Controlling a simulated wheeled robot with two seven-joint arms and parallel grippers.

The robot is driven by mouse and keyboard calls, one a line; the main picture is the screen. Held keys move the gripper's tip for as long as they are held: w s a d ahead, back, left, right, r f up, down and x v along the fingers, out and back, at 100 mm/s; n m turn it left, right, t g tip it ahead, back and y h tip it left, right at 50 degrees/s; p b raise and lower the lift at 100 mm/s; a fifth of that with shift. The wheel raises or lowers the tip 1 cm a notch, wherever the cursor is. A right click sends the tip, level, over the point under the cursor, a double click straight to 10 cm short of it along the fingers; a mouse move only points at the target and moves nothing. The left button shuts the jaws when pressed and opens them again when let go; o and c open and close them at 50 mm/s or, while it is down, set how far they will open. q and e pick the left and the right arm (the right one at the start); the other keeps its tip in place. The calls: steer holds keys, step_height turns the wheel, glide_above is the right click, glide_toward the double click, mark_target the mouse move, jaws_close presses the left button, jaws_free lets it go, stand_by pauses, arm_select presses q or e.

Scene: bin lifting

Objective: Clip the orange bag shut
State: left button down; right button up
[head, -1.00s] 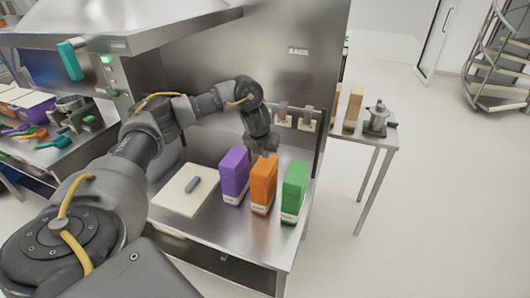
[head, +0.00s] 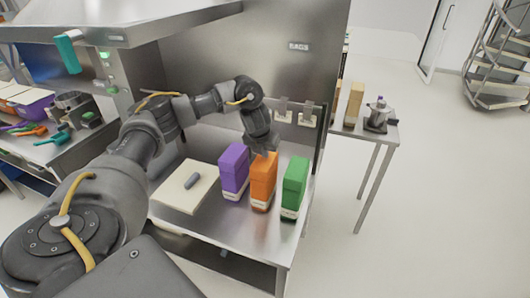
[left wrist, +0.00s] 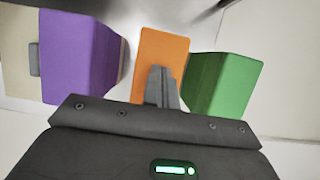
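The orange bag (head: 263,184) stands upright on the steel bench, between the purple bag (head: 234,172) and the green bag (head: 294,189). My left gripper (head: 264,150) points down at the top of the orange bag. In the left wrist view, its fingers (left wrist: 162,88) look close together over the front part of the orange bag's top (left wrist: 160,50). I cannot tell whether they touch the bag. A small grey object (head: 191,181), possibly a clip, lies on a pale board (head: 176,198) left of the bags. My right gripper is out of view.
A steel back panel (head: 290,70) with a BAGS label rises behind the bags, with small fittings (head: 308,115) on it. A side table (head: 350,128) at the right holds a pot (head: 377,115). Bench space in front of the bags is clear.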

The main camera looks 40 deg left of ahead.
arm_select(q)
step_height(320, 180, up, 7)
steer(key=p, duration=0.6)
stand_by(0.5)
steer(key=shift+f, duration=0.1)
stand_by(0.3)
